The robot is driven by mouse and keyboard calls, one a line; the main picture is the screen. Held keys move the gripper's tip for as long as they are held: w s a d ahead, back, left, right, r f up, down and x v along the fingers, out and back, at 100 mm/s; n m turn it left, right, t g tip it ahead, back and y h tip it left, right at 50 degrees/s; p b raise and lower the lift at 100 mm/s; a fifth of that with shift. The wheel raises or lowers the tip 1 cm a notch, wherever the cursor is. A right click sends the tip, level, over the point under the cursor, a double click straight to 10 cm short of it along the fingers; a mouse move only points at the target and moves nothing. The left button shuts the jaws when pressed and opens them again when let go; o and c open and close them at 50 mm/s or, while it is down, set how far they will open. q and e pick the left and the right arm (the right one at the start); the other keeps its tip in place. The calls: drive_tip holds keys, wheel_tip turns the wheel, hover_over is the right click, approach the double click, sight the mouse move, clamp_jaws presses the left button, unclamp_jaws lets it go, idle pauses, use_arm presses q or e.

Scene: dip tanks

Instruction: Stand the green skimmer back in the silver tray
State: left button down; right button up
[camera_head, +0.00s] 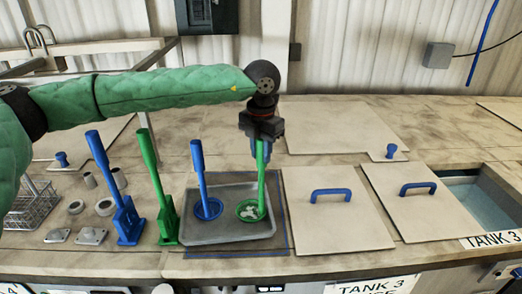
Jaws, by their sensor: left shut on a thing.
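The silver tray (190,231) sits on the counter on a dark mat with a blue outline. The green skimmer (261,180) is upright, its round bowl low in the right side of the tray with whitish bits showing in it. I cannot tell whether the bowl touches the tray floor. My left gripper (262,145) is above the tray, pointing down, shut on the top of the green skimmer's handle. A blue skimmer (201,175) stands in the tray's left side. My right gripper is not in view.
A blue brush-like tool (127,220) and a green one (166,218) stand left of the tray, near small metal parts and a wire basket (33,208). Lids with blue handles (331,195) lie to the right. An open tank (490,205) is at far right.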

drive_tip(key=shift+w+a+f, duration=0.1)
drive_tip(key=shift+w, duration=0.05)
use_arm(q)
drive_tip(key=c, duration=1.1)
unclamp_jaws()
drive_tip(key=shift+c, duration=0.2)
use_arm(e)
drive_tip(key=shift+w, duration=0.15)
use_arm(q)
drive_tip(key=shift+r, duration=0.15)
drive_tip(key=shift+r+b, duration=0.65)
wheel_tip(320, 180, up, 9)
drive_tip(key=b, duration=0.4)
drive_tip(key=shift+r, duration=0.75)
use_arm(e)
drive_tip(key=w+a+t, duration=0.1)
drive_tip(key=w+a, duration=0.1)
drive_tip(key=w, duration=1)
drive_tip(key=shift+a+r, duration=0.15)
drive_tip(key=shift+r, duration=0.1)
